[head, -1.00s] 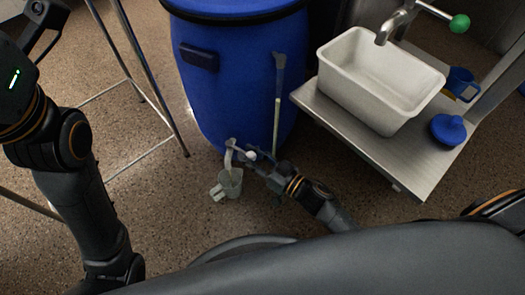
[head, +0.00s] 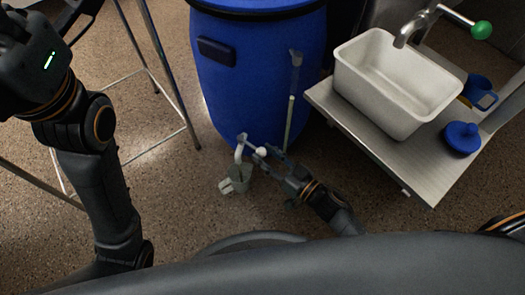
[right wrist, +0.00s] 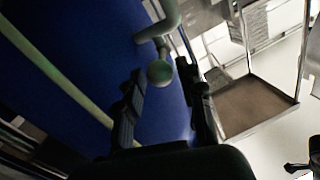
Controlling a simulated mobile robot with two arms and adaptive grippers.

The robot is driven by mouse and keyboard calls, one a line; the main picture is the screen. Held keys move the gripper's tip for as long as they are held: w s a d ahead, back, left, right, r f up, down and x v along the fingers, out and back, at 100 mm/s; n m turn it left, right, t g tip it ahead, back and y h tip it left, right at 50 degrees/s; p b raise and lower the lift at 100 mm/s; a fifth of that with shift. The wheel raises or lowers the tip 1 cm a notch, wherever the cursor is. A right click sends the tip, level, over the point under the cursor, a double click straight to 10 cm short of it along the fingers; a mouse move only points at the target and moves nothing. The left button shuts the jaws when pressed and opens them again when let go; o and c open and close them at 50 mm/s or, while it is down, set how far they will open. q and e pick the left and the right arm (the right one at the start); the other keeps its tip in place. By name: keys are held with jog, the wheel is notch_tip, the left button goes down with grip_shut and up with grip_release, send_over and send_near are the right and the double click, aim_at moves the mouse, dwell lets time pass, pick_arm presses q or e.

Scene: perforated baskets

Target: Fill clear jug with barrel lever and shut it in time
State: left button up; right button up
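The blue barrel (head: 262,70) stands at the back, with a pale tap spout (head: 239,153) low on its front. The clear jug (head: 238,180) is under the spout, its handle to the left; I cannot tell its water level. The lever's round knob (head: 261,152) is right of the spout. My right gripper (head: 269,160) is at the knob. In the right wrist view the knob (right wrist: 160,73) sits between the tips of my open right gripper (right wrist: 163,80), with gaps beside it. Part of my left gripper (head: 82,12) shows at the top left; its fingers are not clear.
A pale sight tube (head: 290,120) runs up the barrel's front. A metal frame (head: 180,90) stands at the left. Floor around the jug is clear.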

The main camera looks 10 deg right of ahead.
jog(key=v, duration=1)
